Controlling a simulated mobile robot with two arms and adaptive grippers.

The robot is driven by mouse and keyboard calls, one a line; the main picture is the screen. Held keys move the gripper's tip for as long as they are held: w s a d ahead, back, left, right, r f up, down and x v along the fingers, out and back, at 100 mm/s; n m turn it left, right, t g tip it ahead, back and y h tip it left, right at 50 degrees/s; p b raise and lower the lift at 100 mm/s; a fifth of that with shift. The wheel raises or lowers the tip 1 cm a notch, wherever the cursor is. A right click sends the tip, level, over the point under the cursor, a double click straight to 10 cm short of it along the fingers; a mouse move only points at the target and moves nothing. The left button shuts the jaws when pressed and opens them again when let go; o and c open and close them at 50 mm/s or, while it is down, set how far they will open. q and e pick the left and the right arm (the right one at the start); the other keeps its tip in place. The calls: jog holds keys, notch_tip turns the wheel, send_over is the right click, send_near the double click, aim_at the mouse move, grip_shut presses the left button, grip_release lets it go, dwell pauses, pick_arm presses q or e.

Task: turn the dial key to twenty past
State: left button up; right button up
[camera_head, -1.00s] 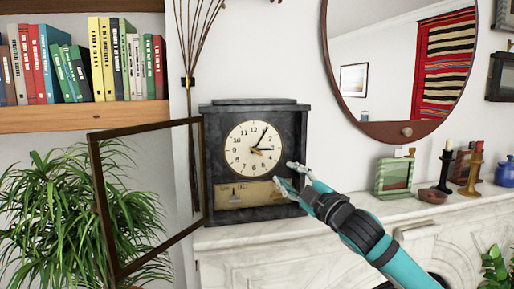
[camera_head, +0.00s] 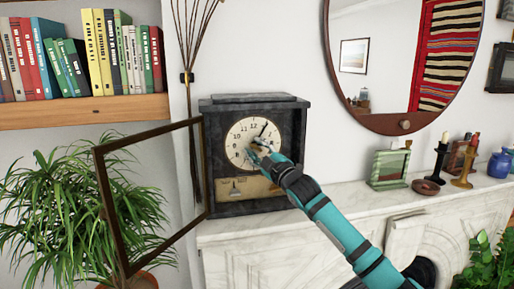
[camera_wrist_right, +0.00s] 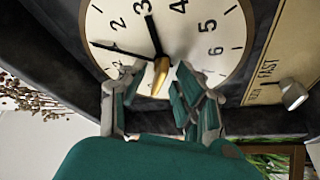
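The clock (camera_head: 212,160) stands on the mantel with a dark case and cream dial (camera_head: 240,133). Its long thin hand points near 1 and its short thick hand near 3. A brass key (camera_wrist_right: 160,76) sits at the dial's centre in the right wrist view; my arm hides it in the head view. My right gripper (camera_head: 256,149) is at the dial. In the wrist view the right gripper (camera_wrist_right: 160,70) is open, with one finger on each side of the key and visible gaps. My left gripper is not in view.
The glazed clock door (camera_head: 100,190) stands open to the left, beside a plant (camera_head: 60,215). A small metal lever (camera_wrist_right: 293,95) sits by the word FAST below the dial. A green frame (camera_head: 389,167) and candlesticks (camera_head: 440,160) stand to the right on the mantel (camera_head: 340,197).

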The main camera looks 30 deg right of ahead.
jog(key=shift+s, duration=0.1)
jog(key=shift+c, duration=0.7)
jog(key=c, duration=0.5)
grip_shut()
